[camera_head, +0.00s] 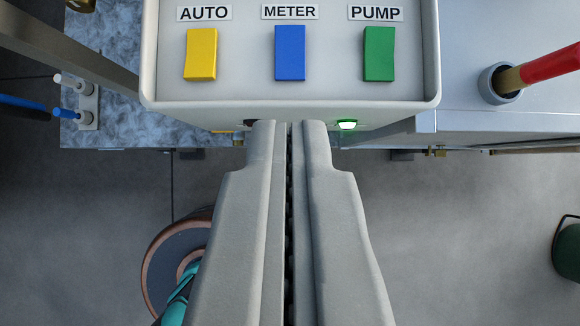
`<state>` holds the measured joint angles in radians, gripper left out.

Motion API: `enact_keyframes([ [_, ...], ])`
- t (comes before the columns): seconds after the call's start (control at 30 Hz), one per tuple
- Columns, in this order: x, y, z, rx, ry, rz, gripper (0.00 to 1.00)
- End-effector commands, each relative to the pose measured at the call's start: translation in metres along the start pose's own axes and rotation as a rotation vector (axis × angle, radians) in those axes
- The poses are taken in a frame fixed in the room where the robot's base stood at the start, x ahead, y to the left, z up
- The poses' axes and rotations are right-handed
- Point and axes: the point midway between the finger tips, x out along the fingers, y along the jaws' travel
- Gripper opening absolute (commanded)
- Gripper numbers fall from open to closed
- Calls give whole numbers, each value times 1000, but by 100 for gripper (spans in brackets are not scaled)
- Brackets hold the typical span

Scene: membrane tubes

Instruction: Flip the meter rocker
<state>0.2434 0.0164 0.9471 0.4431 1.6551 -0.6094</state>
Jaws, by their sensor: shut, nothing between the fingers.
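The meter rocker (290,53) is a blue switch under the METER label, in the middle of a white control box (160,88) at the top of the view. A yellow rocker (201,54) under AUTO is to its left. A green rocker (379,54) under PUMP is to its right. My gripper (289,124) is shut and empty. Its fingertips show just below the box's lower edge in the picture, in line with the blue rocker. I cannot tell whether they touch the box.
A red-handled tool (550,67) stands in a round holder (497,84) at right. A round reel-like object (165,255) is low at left, and a dark green object (568,250) is at the right edge. Grey floor (450,240) is open between.

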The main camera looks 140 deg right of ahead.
Motion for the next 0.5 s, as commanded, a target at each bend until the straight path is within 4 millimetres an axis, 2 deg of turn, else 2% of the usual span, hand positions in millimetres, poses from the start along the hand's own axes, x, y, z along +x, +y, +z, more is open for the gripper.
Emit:
enact_keyframes([
  [0.2, -22, 0, 5, 1, 1, 0, 0],
  [0.5, -26, 0, 7, 1, -1, -1, 0],
])
